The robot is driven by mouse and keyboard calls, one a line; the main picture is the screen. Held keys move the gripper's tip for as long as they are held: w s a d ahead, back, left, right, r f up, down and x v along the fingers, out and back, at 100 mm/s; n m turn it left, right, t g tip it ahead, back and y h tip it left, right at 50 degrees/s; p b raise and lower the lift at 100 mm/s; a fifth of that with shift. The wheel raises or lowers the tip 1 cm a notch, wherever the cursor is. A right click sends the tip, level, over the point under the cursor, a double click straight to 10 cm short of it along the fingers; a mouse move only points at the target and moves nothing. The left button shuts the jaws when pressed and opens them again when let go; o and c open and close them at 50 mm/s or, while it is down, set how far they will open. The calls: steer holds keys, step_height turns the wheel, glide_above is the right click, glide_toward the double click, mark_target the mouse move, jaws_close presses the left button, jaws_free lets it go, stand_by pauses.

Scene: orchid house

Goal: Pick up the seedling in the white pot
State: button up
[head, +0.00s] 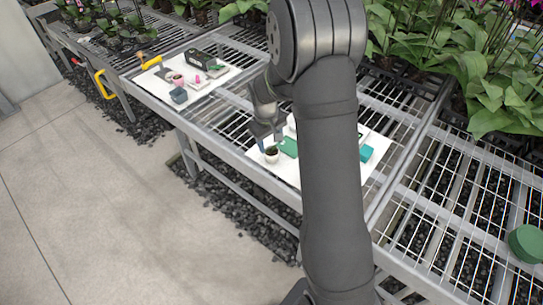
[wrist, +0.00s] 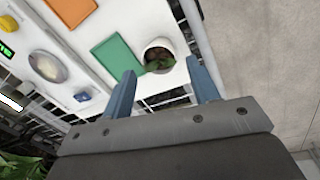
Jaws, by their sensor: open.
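The white pot (wrist: 159,49) holds dark potting material and a small green seedling (wrist: 158,65). It stands on a white board (wrist: 92,33) in the wrist view, close to the board's edge. In the head view the white pot (head: 271,156) shows small, just below my gripper (head: 266,139). My gripper (wrist: 163,88) is open and empty in the wrist view, its two blue-grey fingers apart. The pot lies beyond the fingertips, between their lines, and the seedling's leaf shows near the gap. Whether a finger touches the pot I cannot tell.
A green mat (wrist: 119,54) lies beside the pot. A second board (head: 213,77) with a pink pot (head: 177,79) is farther along the wire bench.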

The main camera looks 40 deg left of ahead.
mark_target(272, 154)
steer(key=shift+w+a+f, duration=0.1)
steer(key=shift+w+f, duration=0.15)
steer(key=shift+f, duration=1)
steer(key=shift+w+a+f, duration=0.1)
steer(key=shift+w+f, duration=0.1)
steer(key=shift+f, duration=1.05)
steer(key=shift+w+a+f, duration=0.1)
steer(key=shift+w+f, duration=0.15)
steer(key=shift+f, duration=1)
steer(key=shift+c, duration=0.4)
steer(key=c, duration=0.6)
